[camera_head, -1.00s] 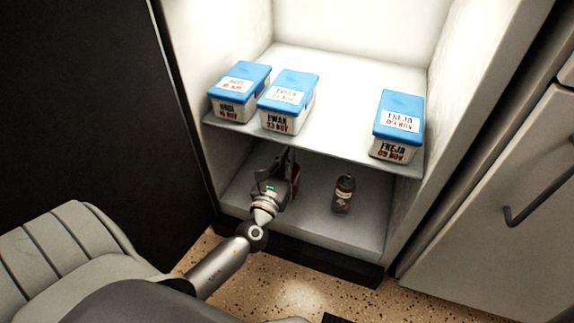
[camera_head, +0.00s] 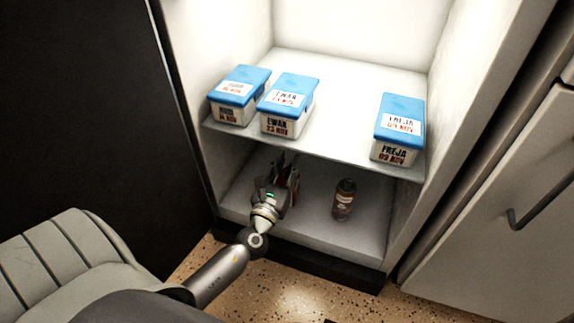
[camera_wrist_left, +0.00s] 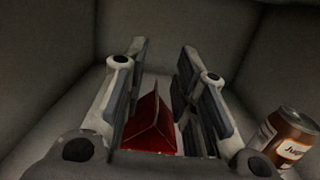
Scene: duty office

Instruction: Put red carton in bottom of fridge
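The red carton (camera_wrist_left: 150,128) stands on the fridge's bottom floor, between the fingers of my left gripper (camera_head: 286,168). In the left wrist view, the fingers of this gripper (camera_wrist_left: 162,55) are spread apart on both sides of the carton, with a gap visible by the right finger. The carton's peaked top faces the camera; its lower part is hidden by the gripper. In the head view the gripper hides most of it. The fridge's bottom compartment (camera_head: 318,222) lies under the shelf. My right gripper is not in view.
A brown can or bottle labelled in white (camera_head: 343,199) stands right of the gripper; it also shows in the wrist view (camera_wrist_left: 288,140). The shelf (camera_head: 340,145) above holds several blue-lidded boxes. The dark open door (camera_head: 90,110) is at left.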

